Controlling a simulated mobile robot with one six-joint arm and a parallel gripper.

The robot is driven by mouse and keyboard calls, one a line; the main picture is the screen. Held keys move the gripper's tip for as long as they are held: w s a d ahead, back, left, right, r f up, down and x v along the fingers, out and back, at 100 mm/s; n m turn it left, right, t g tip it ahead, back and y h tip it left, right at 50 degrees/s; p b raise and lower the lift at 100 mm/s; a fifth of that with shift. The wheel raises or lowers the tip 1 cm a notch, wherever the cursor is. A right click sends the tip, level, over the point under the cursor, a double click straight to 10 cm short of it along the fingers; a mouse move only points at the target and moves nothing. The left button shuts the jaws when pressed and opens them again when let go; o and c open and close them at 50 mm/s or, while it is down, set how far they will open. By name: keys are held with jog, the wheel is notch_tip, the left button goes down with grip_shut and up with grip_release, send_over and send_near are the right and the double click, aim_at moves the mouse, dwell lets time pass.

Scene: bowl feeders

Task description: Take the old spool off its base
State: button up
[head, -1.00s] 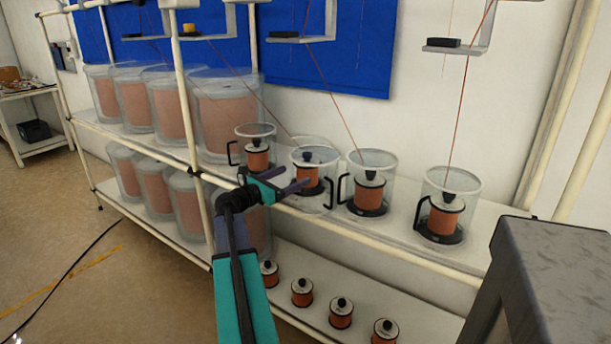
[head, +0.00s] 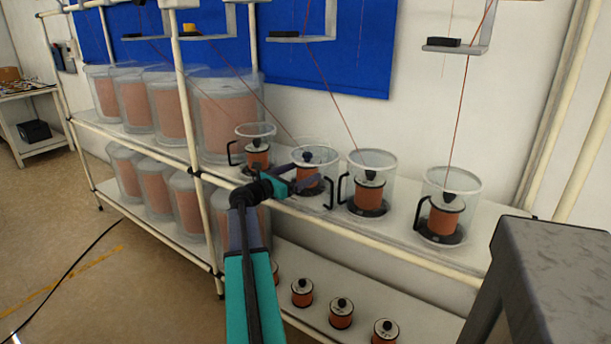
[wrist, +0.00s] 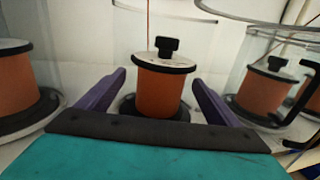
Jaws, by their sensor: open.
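The spool in front of my gripper is orange with a pale top disc and a black knob. It stands upright on a dark round base (wrist: 128,108) in the wrist view (wrist: 160,92). In the head view this spool (head: 306,172) is the second from the left in the row of feeders, partly hidden by my gripper. My gripper (wrist: 159,77) is open, with one purple finger on each side of the spool in the picture. No contact with the spool shows. A clear cylinder wall shows around or behind it; I cannot tell which.
Neighbouring spools stand in clear jars with black handles, to the left (head: 257,155) and right (head: 368,190). A white shelf (head: 400,238) carries them. Several spools (head: 341,312) stand on the lower shelf. A red strand runs up from the jars. A grey block (head: 555,260) stands at right.

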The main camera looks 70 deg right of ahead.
jog(key=c, duration=1.6)
jog(key=shift+r, duration=0.1)
jog(key=shift+c, duration=0.2)
jog(key=shift+r, duration=0.15)
